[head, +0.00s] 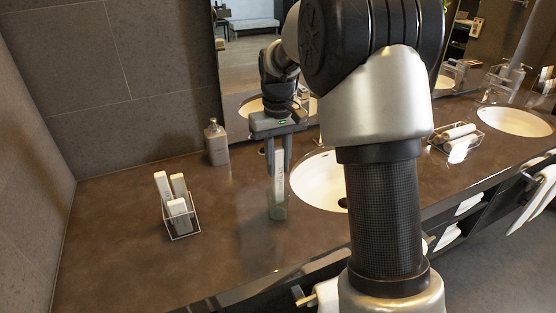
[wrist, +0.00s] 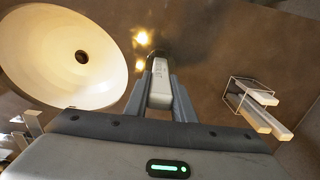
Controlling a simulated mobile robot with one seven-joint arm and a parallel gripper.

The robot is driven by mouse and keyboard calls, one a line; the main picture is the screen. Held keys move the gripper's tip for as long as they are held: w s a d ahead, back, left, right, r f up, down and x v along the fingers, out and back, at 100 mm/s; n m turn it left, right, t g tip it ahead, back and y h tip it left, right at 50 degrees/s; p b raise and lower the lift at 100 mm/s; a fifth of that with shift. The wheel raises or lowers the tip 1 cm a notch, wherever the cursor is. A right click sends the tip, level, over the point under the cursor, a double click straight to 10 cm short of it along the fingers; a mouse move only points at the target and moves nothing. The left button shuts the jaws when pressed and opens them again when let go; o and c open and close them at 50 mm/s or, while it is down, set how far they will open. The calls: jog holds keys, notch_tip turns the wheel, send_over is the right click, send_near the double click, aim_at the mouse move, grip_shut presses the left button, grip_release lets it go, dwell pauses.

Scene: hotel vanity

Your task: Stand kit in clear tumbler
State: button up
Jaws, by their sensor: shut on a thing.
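My gripper (head: 278,174) points down over the counter, left of the near basin in the head view. It is shut on a slim white kit box (head: 278,186), which stands upright between the fingers. The kit also shows between the fingers in the wrist view (wrist: 160,88). The clear tumbler (head: 278,211) is on the counter directly below my gripper. The kit's lower end overlaps the tumbler in the head view and appears to be within its rim; whether it touches the bottom I cannot tell. In the wrist view the kit and fingers mostly hide the tumbler.
A wire holder (head: 183,235) with several white boxes stands to the left on the brown counter. A soap bottle (head: 216,143) stands at the back by the mirror. The near basin (head: 318,180) is close on the right. The counter's front left is clear.

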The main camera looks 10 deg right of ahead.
aim_at(278, 173)
jog(key=shift+f+b, duration=1)
jog(key=shift+f, duration=0.95)
jog(key=o, duration=1.1)
notch_tip(278, 173, up, 18)
jog(key=shift+f+p, duration=0.25)
jog(key=shift+p, duration=0.9)
